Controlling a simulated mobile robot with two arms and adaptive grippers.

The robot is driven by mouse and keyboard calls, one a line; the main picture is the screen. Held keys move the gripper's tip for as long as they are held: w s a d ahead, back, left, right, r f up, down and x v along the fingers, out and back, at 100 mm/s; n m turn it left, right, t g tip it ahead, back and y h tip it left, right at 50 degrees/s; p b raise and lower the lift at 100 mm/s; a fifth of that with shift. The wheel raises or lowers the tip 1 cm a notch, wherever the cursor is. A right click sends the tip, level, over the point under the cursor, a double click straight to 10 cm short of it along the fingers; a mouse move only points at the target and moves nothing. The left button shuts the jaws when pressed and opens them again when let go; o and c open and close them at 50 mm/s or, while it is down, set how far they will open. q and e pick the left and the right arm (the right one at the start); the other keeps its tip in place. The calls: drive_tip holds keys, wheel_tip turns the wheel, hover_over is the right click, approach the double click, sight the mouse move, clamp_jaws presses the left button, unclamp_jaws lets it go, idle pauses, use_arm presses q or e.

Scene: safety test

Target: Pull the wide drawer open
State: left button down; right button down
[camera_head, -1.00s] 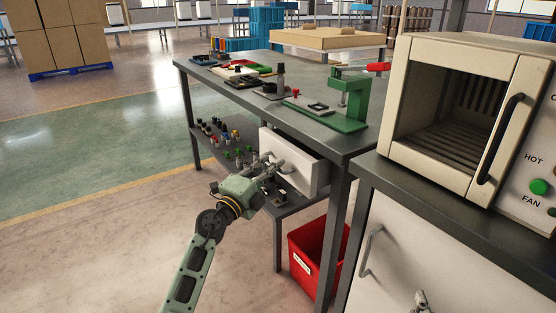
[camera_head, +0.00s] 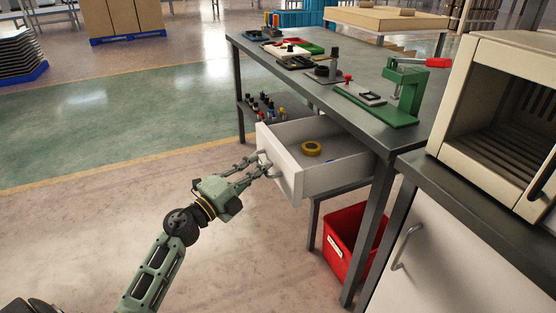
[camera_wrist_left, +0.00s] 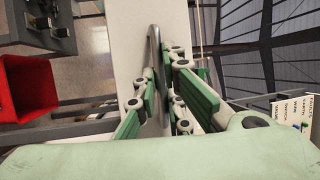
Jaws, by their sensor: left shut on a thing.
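The wide white drawer (camera_head: 293,181) sits under the grey workbench and is pulled well out. A yellow ring-shaped roll (camera_head: 311,148) and a small blue item lie inside it. My left gripper (camera_head: 264,167) is at the drawer's front face, shut on its handle. In the left wrist view the grey bar handle (camera_wrist_left: 153,50) runs between the fingers of my left gripper (camera_wrist_left: 168,100), with the white drawer front behind it. My right gripper is not in view.
The workbench (camera_head: 350,118) carries a green press (camera_head: 404,95) and several small trays. A red bin (camera_head: 345,240) stands below, right of the drawer. An open oven (camera_head: 490,110) is at the right. The floor left of the drawer is clear.

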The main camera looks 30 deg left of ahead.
use_arm(q)
drive_tip(key=shift+s+a+f, duration=0.1)
drive_tip(key=shift+s+a, duration=0.6)
drive_tip(key=shift+s, duration=0.2)
drive_tip(key=shift+s+a+f, duration=0.1)
drive_tip(key=shift+s+a, duration=0.55)
drive_tip(key=shift+s, duration=0.25)
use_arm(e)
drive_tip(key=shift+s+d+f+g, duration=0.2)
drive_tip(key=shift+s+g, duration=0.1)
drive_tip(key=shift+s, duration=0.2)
use_arm(q)
drive_tip(key=c, duration=1.8)
unclamp_jaws()
drive_tip(key=shift+r, duration=0.1)
drive_tip(key=shift+c, duration=0.2)
drive_tip(key=v, duration=1.2)
drive_tip(key=shift+r, duration=0.15)
